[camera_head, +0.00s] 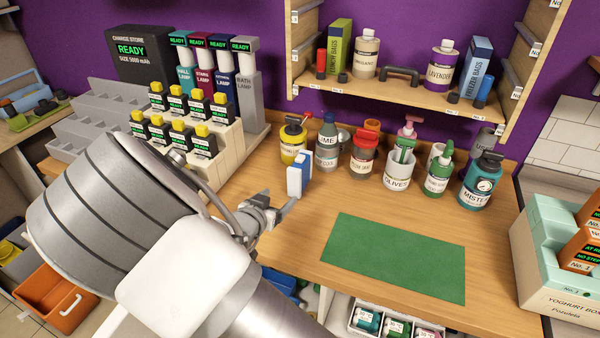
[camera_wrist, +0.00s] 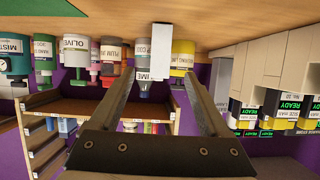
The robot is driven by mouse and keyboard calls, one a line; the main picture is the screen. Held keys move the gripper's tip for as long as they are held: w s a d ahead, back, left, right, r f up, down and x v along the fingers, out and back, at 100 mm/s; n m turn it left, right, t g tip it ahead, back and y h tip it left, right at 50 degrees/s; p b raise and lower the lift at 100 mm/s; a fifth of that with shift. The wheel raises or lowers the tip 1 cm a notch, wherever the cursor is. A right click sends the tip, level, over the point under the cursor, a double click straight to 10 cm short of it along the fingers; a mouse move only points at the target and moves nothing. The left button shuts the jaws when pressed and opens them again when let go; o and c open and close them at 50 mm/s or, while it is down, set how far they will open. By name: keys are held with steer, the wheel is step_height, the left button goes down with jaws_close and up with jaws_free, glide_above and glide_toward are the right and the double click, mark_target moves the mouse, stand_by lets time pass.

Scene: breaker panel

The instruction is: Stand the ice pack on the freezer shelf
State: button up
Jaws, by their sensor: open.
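A small white block with a blue side (camera_head: 299,176), which looks like the ice pack, stands upright on the wooden counter in the head view. In the wrist view its white face (camera_wrist: 152,44) shows just past my fingertips, in line with the gap between them. My gripper (camera_head: 282,196) is open and empty, low over the counter, just in front of the block. Both fingers of my gripper (camera_wrist: 153,62) show in the wrist view, spread apart. I cannot tell which surface is the freezer shelf.
Several bottles and pots, including an olives pot (camera_head: 399,175), stand behind and right of the block. A green mat (camera_head: 394,257) lies clear at the right. A lamp and battery rack (camera_head: 222,150) stands left. A wall shelf (camera_head: 400,93) holds bags and bottles.

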mark_target(295, 182)
steer(key=x, duration=1.1)
steer(key=shift+w+d+r, duration=0.15)
steer(key=shift+d, duration=0.05)
steer(key=shift+r+x, duration=0.2)
steer(key=shift+x, duration=2.8)
steer(key=shift+w+a, duration=0.1)
jaws_close()
